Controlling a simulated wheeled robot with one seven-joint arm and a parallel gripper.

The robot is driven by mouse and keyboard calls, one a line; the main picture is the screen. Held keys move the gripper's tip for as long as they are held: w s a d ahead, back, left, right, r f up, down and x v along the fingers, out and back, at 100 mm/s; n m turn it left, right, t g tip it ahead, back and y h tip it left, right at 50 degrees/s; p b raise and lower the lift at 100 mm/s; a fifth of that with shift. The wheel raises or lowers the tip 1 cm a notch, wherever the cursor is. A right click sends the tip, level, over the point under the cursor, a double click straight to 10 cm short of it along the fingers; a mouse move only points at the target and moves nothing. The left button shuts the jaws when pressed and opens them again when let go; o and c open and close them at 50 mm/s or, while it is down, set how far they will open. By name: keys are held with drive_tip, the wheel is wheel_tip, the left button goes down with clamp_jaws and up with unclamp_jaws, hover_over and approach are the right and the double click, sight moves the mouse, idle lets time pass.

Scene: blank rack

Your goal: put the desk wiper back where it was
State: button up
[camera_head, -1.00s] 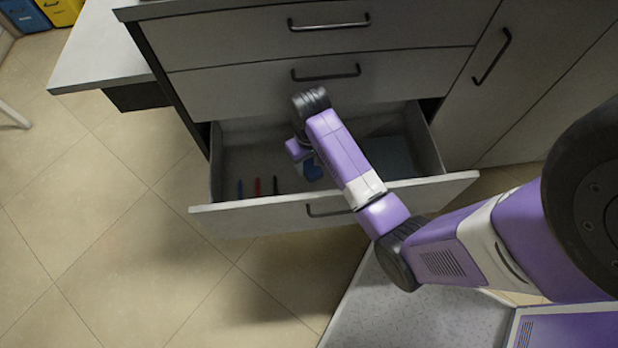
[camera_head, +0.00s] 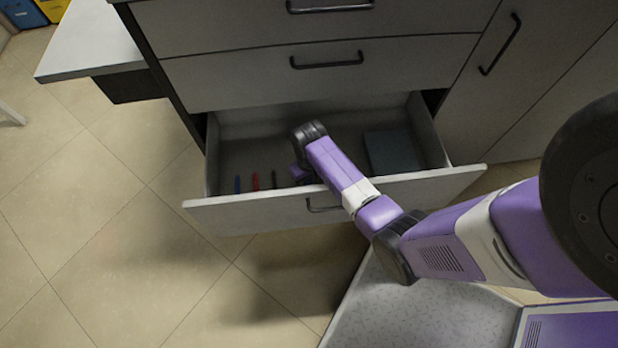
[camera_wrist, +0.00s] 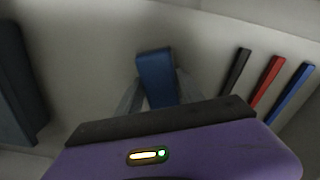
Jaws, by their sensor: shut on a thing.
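The desk wiper appears as a blue block (camera_wrist: 156,72) in the wrist view, between the two pale fingers of my gripper (camera_wrist: 158,92). The gripper is shut on it. In the head view my gripper (camera_head: 302,173) is low inside the open drawer (camera_head: 240,207), close behind its front panel. The wiper is hidden there by my arm. In the wrist view the drawer floor (camera_wrist: 95,60) lies behind the wiper; I cannot tell whether the wiper touches it.
A black, a red and a blue pen (camera_wrist: 292,92) lie side by side to the right in the wrist view. A dark blue-grey flat item (camera_head: 391,151) lies at the drawer's right. Drawer walls surround the gripper; closed drawers (camera_head: 320,75) stand above.

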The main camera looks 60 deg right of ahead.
sight(309, 180)
drive_tip(key=shift+f, duration=0.15)
drive_tip(key=o, duration=1.3)
wheel_tip(309, 180, up, 12)
drive_tip(key=p, duration=0.3)
drive_tip(key=shift+r, duration=0.2)
drive_tip(key=shift+w, duration=0.1)
